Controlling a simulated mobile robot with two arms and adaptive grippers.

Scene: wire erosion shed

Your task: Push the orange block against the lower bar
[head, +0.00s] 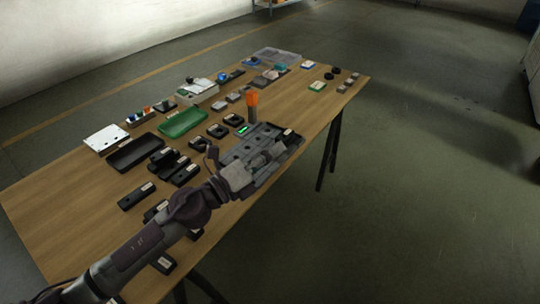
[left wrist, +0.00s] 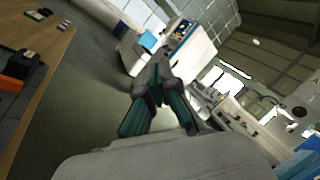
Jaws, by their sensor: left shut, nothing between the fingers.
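An orange thing (head: 252,99) stands upright near the back edge of the grey plate (head: 234,153), on a dark lower part; I cannot tell whether it is the orange block. An orange patch (left wrist: 12,84) shows at the left edge of the left wrist view. My left gripper (head: 276,151) is over the right part of the grey plate, in front of the orange thing and apart from it. In the left wrist view its fingers (left wrist: 160,82) are shut with nothing between them. I cannot make out the lower bar; the gripper and forearm hide part of the plate. My right gripper is not in view.
The wooden table (head: 70,208) holds several black blocks (head: 184,174) left of the plate, a green tray (head: 182,123), a black tray (head: 134,153) and a white box (head: 198,91). Small blocks lie at the far right end. Floor is clear to the right.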

